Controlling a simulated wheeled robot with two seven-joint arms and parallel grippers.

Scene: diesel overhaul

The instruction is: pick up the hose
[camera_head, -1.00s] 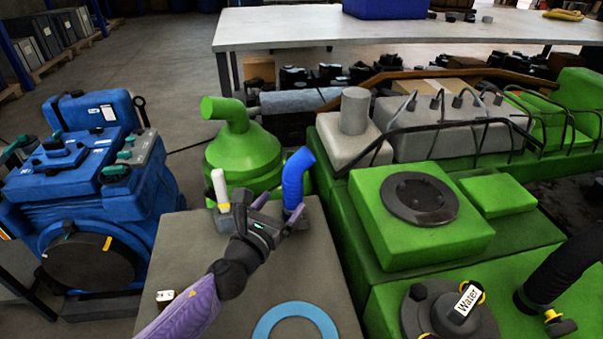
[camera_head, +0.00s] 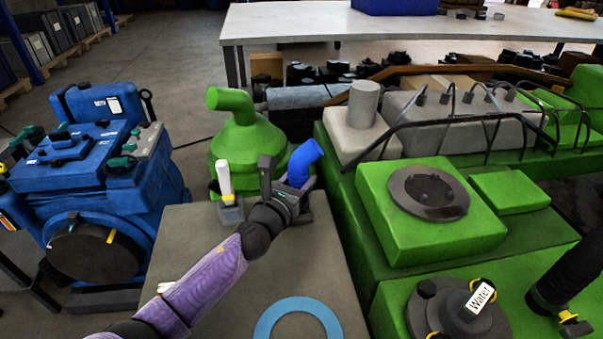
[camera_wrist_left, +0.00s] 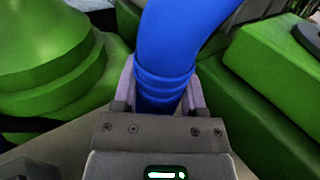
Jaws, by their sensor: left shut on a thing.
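The hose is a blue bent tube (camera_head: 305,160) standing upright at the far end of the grey table (camera_head: 320,262), its top bent to the right. My left gripper (camera_head: 287,190) is at its lower part, with the arm coming in from the lower left. In the left wrist view the hose (camera_wrist_left: 170,60) runs between the two fingers (camera_wrist_left: 160,95), which are shut on it from both sides. The gripper hides its lower end, so I cannot tell whether it touches the table.
A white-topped marker-like item (camera_head: 225,182) stands just left of the gripper. A light blue ring (camera_head: 270,318) lies on the near table. A green vessel (camera_head: 243,145) stands behind, the green engine (camera_head: 400,265) to the right and a blue machine (camera_head: 100,190) to the left.

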